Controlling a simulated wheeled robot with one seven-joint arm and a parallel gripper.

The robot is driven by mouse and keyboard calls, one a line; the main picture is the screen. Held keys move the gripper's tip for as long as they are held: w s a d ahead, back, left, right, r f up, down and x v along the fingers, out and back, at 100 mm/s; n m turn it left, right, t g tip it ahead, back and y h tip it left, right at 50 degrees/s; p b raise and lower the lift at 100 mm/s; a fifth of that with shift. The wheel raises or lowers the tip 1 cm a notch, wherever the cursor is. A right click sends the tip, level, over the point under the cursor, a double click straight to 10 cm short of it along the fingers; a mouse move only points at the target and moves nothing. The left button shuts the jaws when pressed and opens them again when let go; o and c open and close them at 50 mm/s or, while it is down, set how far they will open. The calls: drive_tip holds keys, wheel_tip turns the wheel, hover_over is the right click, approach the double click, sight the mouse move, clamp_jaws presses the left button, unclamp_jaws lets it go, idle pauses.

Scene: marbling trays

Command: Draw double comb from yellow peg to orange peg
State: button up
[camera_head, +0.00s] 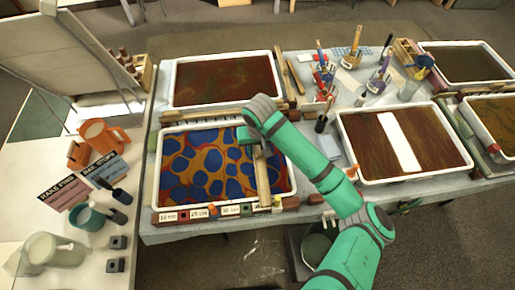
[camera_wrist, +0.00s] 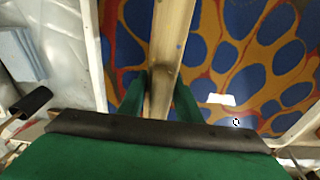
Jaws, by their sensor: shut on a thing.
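The double comb (camera_head: 262,183) is a long pale wooden bar lying front to back over the right part of the front-left marbling tray (camera_head: 153,180). My gripper (camera_head: 260,150) is shut on it near its far half. In the wrist view the bar (camera_wrist: 168,45) runs between my green fingers (camera_wrist: 160,88). Blue cells with orange and red veins fill the tray; whether the teeth touch the surface is hidden. A small yellow peg (camera_head: 278,202) stands at the front rim, right of the comb's near end. What looks like the orange peg (camera_head: 212,209) is further left along that rim.
A brown tray (camera_head: 222,80) lies behind, and another with a white strip (camera_head: 399,141) lies to the right. Brush pots (camera_head: 325,72) stand between them. Labelled blocks (camera_head: 170,215) line the front rim. Jugs and signs are on the white table at left.

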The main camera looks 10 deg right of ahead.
sight(222, 161)
drive_tip(key=shift+d+f, duration=0.1)
drive_tip(key=shift+f, duration=0.6)
drive_tip(key=shift+s+a+f, duration=0.1)
drive_tip(key=shift+s+a, duration=0.05)
drive_tip(key=shift+a, duration=3.3)
drive_tip(key=shift+c, duration=0.4)
drive_tip(key=shift+a, duration=3.3)
drive_tip(key=shift+d+r, duration=0.15)
drive_tip(key=shift+r, duration=2)
wheel_tip(222, 161, up, 6)
drive_tip(key=shift+f, duration=0.1)
